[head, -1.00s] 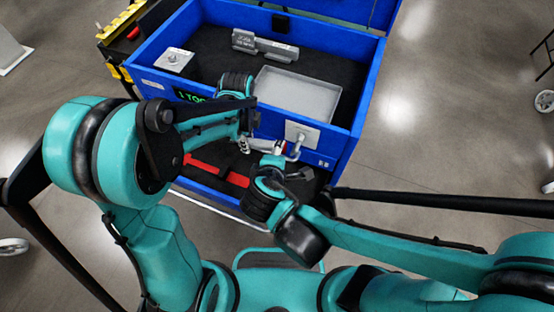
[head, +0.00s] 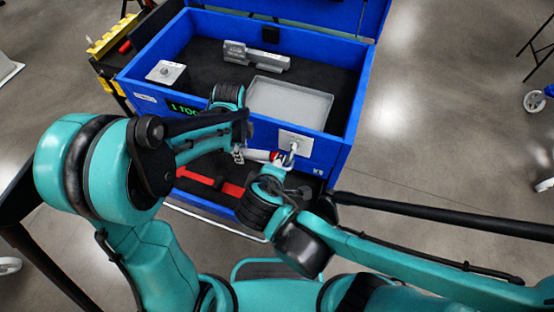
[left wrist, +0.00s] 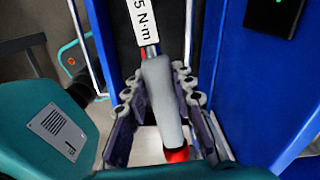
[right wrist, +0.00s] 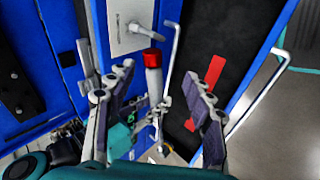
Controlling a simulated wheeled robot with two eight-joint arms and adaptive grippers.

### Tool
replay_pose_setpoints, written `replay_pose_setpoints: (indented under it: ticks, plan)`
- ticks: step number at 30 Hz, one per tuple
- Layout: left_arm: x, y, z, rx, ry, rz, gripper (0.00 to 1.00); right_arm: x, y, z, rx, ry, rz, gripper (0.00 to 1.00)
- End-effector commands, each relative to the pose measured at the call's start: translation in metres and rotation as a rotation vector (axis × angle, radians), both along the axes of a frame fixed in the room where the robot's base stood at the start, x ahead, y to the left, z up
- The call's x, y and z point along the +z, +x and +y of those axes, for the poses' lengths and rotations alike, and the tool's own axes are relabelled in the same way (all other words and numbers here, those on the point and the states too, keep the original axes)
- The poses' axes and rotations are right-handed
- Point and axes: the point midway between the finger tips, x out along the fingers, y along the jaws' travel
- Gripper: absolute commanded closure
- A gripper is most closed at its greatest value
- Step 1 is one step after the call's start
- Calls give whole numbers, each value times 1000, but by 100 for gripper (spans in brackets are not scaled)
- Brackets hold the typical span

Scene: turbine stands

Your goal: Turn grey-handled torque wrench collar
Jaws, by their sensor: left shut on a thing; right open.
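The grey-handled torque wrench (head: 256,155) is held up in front of the blue tool chest. It has a grey grip (left wrist: 160,95), a red end part (right wrist: 152,58) and a white label (left wrist: 141,20) whose readable part says "5 N·m". My left gripper (head: 243,151) is shut on the grip, with a finger on each side in the left wrist view. My right gripper (right wrist: 158,88) is open. The wrench's red end shows between and beyond its fingers, with gaps on both sides. I cannot tell whether anything touches it. The collar's markings are too small to read.
The open blue chest (head: 335,165) holds a grey tray (head: 285,108), a grey block-like tool (head: 255,56) and a metal plate part (head: 167,72). A white plate with a hook (head: 296,142) is on its front. Below is an open drawer with a red tool (head: 208,178).

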Motion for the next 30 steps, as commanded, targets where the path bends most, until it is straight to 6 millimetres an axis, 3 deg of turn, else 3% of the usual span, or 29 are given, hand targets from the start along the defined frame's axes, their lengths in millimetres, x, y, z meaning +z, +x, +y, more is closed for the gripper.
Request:
replay_pose_setpoints:
  ticks: [11,21,27,30]
  plan:
    - [0,0,0,0,1,0,100,-12,16,-31,-1020,744,194,48]
    - [0,0,0,0,1,0,100,13,39,-47,-2023,1313,327,48]
    - [0,0,0,0,1,0,100,31,51,-54,-2406,1485,386,48]
    - [0,0,0,0,1,0,100,35,54,-55,-2501,1522,403,48]
